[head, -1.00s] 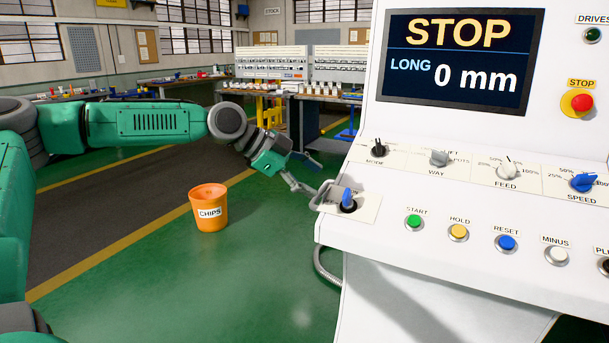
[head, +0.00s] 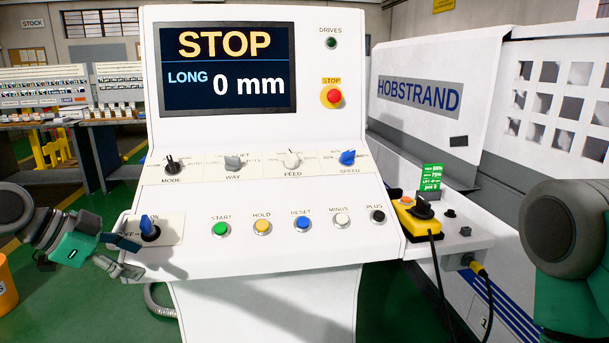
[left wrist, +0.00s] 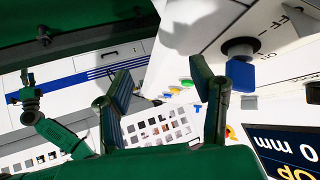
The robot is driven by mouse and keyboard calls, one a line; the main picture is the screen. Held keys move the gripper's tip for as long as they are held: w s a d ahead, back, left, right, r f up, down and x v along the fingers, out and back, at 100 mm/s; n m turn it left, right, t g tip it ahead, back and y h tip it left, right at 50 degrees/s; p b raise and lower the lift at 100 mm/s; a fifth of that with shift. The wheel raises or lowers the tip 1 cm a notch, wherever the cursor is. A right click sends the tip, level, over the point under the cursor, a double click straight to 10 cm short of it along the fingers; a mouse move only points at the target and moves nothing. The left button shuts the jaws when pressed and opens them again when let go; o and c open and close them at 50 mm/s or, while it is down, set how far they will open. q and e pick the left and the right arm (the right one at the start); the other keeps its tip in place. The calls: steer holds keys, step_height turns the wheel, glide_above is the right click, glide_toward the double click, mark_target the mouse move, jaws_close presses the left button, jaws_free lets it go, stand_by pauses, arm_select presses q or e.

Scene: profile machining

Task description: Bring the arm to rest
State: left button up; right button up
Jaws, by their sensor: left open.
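The white control panel (head: 190,190) fills the middle of the head view; its screen (head: 225,68) reads STOP, LONG 0 mm. My left gripper (head: 126,256) is open and empty beside the panel's left corner, its fingers near the blue rotary switch (head: 147,225). In the left wrist view the gripper's two fingers (left wrist: 168,95) stand apart with nothing between them. The blue switch (left wrist: 240,75) shows just right of one finger; I cannot tell whether they touch. My right arm shows at the right edge of the head view. A small arm end (left wrist: 28,95) shows in the left wrist view, its jaws unclear.
A yellow pendant (head: 418,218) with a black cable lies on the shelf right of the panel. The HOBSTRAND machine (head: 420,95) stands behind it. An orange bucket (head: 5,285) is cut off at the left edge. A workbench (head: 40,120) stands at the back left.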

arm_select(q)
steer(key=s+d+f+n+g+y, duration=0.1)
steer(key=s+d+f+n, duration=0.1)
steer(key=s+d+f, duration=0.35)
steer(key=s+d+f+n+g+b, duration=0.1)
steer(key=s+d+f+n+g, duration=0.15)
steer(key=f, duration=0.65)
steer(key=s+d+f+n+g+y, duration=0.1)
steer(key=s+d+f+n, duration=0.2)
steer(key=f, duration=0.5)
steer(key=s+a+f+n+y, duration=0.2)
steer(key=s+f, duration=0.4)
steer(key=s, duration=0.4)
steer(key=s+a+f+n+g+y+b, duration=0.1)
steer(key=s+f, duration=0.4)
steer(key=s, duration=0.5)
steer(key=shift+a+f+n+y, duration=0.35)
steer(key=shift+a+n+y, duration=0.1)
steer(key=shift+y, duration=0.45)
steer(key=shift+w+d+g, duration=0.1)
steer(key=shift+w+g, duration=0.1)
steer(key=shift+g, duration=0.05)
